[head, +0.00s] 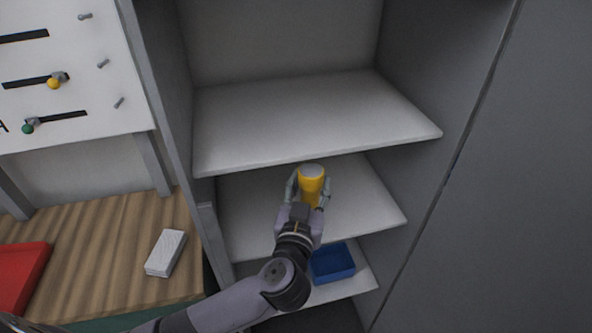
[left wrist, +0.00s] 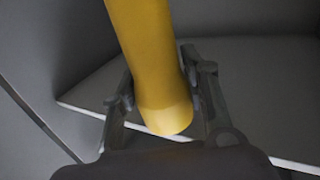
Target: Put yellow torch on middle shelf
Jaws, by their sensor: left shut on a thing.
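The yellow torch (head: 312,184) is held upright in my left gripper (head: 308,190), with its pale end up. It shows in front of the middle shelf (head: 362,200), below the front edge of the top shelf. In the left wrist view the yellow torch (left wrist: 150,60) stands between the two fingers of my left gripper (left wrist: 160,95), which touch its sides. A pale shelf lies behind it there. I cannot tell whether the torch's lower end touches the shelf. My right gripper is not in view.
The empty top shelf (head: 310,115) is above. A blue bin (head: 332,263) sits on the bottom shelf (head: 350,287). Grey cabinet walls stand on both sides. At left, a wooden bench (head: 100,255) bears a white box (head: 166,253) and a red tray (head: 20,275). The middle shelf looks otherwise clear.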

